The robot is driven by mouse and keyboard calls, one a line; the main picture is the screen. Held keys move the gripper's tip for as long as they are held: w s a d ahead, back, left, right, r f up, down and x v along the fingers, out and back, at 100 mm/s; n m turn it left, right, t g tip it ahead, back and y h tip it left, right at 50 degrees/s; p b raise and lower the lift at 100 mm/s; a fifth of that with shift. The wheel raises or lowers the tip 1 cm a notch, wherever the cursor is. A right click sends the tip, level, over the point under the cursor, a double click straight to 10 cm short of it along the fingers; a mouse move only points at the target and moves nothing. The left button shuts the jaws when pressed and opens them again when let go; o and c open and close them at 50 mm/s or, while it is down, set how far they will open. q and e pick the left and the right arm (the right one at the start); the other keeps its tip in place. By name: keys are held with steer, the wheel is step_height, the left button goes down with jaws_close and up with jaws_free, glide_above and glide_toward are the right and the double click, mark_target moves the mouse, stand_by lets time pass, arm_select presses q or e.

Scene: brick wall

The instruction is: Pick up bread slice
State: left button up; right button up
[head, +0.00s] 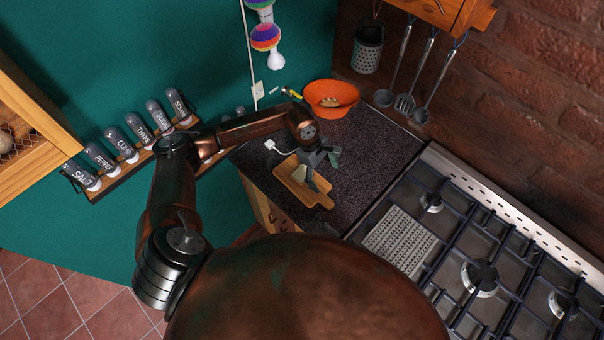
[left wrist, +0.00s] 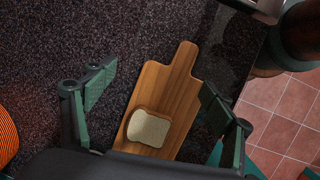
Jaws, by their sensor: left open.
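The bread slice (left wrist: 148,128) is pale with a brown crust and lies flat on the wooden cutting board (left wrist: 181,62), near the end away from its handle. In the head view the bread slice (head: 299,173) shows small beside my left gripper (head: 322,169), on the cutting board (head: 316,199). My left gripper is open and empty above the board. In the left wrist view the fingers of my left gripper (left wrist: 156,80) stand on either side of the board, with the slice between them, nearer the palm. My right gripper is not in view.
An orange bowl (head: 345,109) with something pale inside stands on the dark counter (head: 375,150) behind the gripper. A gas stove (head: 480,250) is at the right. A spice rack (head: 125,167) hangs on the green wall. Utensils (head: 432,75) hang on the brick wall.

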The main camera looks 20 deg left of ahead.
mark_target(302, 173)
arm_select(q)
steer(key=a+y, duration=0.1)
steer(key=a, duration=0.2)
steer(key=w+a+y, duration=0.1)
steer(key=a, duration=0.2)
steer(key=a+y, duration=0.1)
steer(key=a, duration=0.2)
steer(key=shift+w+a+m+y, duration=0.3)
steer(key=shift+m, duration=0.1)
steer(key=shift+a+f, duration=0.15)
steer(key=shift+f, duration=0.15)
steer(key=shift+f+p, duration=0.45)
steer(key=shift+f, duration=0.45)
steer(key=f, duration=0.1)
steer(key=f+p, duration=0.1)
steer(key=f, duration=0.1)
steer(key=f+p, duration=0.1)
steer(key=shift+w+d+f, duration=0.15)
steer(key=shift+w+d, duration=0.05)
steer(key=shift+w, duration=0.15)
steer(key=shift+f, duration=0.4)
steer(key=shift+c, duration=0.8)
steer(key=c, duration=0.8)
